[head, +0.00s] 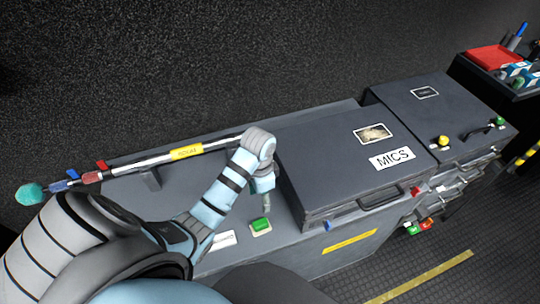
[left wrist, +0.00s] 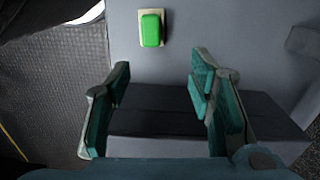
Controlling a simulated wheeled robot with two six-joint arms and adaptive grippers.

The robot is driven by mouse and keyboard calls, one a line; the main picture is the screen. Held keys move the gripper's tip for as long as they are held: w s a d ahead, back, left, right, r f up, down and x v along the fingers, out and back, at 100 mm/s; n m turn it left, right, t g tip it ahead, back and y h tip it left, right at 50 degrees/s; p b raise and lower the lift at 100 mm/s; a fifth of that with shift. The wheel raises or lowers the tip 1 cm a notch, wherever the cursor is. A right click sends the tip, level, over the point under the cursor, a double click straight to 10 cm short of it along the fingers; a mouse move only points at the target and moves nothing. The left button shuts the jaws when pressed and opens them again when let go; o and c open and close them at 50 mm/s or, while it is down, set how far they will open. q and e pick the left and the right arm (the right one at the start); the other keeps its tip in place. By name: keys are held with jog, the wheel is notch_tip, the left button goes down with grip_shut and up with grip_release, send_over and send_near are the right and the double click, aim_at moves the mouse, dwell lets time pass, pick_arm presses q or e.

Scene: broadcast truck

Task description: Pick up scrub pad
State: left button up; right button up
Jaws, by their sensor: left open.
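The scrub pad (head: 261,226), green on top with a pale lower layer, lies flat on the grey counter beside the MICS case. It also shows in the left wrist view (left wrist: 151,30), near the top, beyond the fingertips. My left gripper (head: 266,205) points down above the counter, just behind the pad in the head view. In the left wrist view its two teal fingers (left wrist: 160,72) are spread apart with nothing between them. The pad is apart from both fingers. My right gripper is not in view.
The grey MICS case (head: 345,165) stands close to the right of my left gripper. A long pole (head: 187,152) with a yellow label lies along the back of the counter. A white card (head: 222,240) lies left of the pad. Another case (head: 440,115) stands farther right.

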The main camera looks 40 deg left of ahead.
pick_arm(q)
send_near(260, 223)
jog(key=shift+w+a+f+b, duration=0.2)
jog(key=shift+w+f+b, duration=0.2)
jog(key=shift+w+f, duration=0.25)
jog(key=f, duration=0.1)
jog(key=s+f, duration=0.1)
jog(key=s+f+b, duration=0.1)
jog(key=shift+a+f, duration=0.15)
jog(key=shift+f, duration=0.2)
jog(key=f, duration=0.3)
jog(key=w+f+b, duration=0.1)
jog(key=f, duration=0.1)
jog(key=shift+d, duration=0.35)
jog(key=shift+f, duration=0.3)
jog(key=shift+s+r, duration=0.15)
jog(key=shift+s, duration=0.1)
jog(key=c, duration=0.6)
grip_shut()
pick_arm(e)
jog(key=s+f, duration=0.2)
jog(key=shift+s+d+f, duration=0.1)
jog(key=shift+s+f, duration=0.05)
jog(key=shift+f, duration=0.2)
